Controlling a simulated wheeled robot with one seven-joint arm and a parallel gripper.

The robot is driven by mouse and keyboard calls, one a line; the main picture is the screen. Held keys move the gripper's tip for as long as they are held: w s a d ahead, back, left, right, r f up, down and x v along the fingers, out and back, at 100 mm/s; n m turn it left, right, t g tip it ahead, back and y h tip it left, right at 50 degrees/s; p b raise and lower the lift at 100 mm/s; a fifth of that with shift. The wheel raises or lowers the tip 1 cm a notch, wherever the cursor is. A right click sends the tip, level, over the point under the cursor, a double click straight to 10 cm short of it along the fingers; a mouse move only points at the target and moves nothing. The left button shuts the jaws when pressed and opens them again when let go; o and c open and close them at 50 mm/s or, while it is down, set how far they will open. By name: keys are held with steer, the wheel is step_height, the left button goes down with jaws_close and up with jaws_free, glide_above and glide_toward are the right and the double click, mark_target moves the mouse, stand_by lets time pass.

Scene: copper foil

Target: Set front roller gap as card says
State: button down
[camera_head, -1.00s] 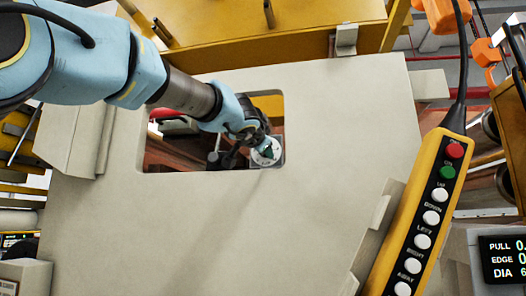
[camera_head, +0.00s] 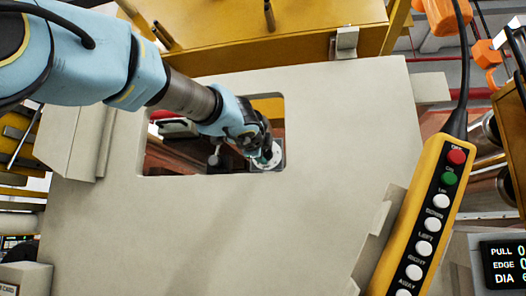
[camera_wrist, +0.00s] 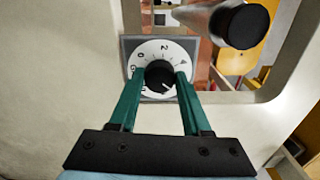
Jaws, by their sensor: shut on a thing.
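A round white dial (camera_wrist: 160,52) with black numbers sits on a grey square plate (camera_wrist: 131,44) in the wrist view. A black knob (camera_wrist: 161,76) is at its centre. My gripper (camera_wrist: 160,78) has its two green fingers shut on this knob, one on each side. A white pointer mark on the knob points to the lower right. Some dial numbers are hidden by the fingers. In the head view my arm reaches into the panel opening, and the dial (camera_head: 268,157) shows in part beside my gripper (camera_head: 262,150). The card's text is not readable in either view.
A beige panel (camera_head: 250,220) surrounds the rectangular opening. A metal roller with a black end (camera_wrist: 247,26) lies just right of the dial. A yellow pendant (camera_head: 422,215) with buttons hangs at the right, near a display (camera_head: 503,262).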

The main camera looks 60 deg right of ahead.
steer(key=shift+m, duration=1.1)
steer(key=shift+c, duration=1.8)
jaws_free()
steer(key=b+v, duration=0.3)
steer(key=v, duration=0.8)
steer(key=shift+b, duration=0.3)
steer(key=shift+d, duration=0.15)
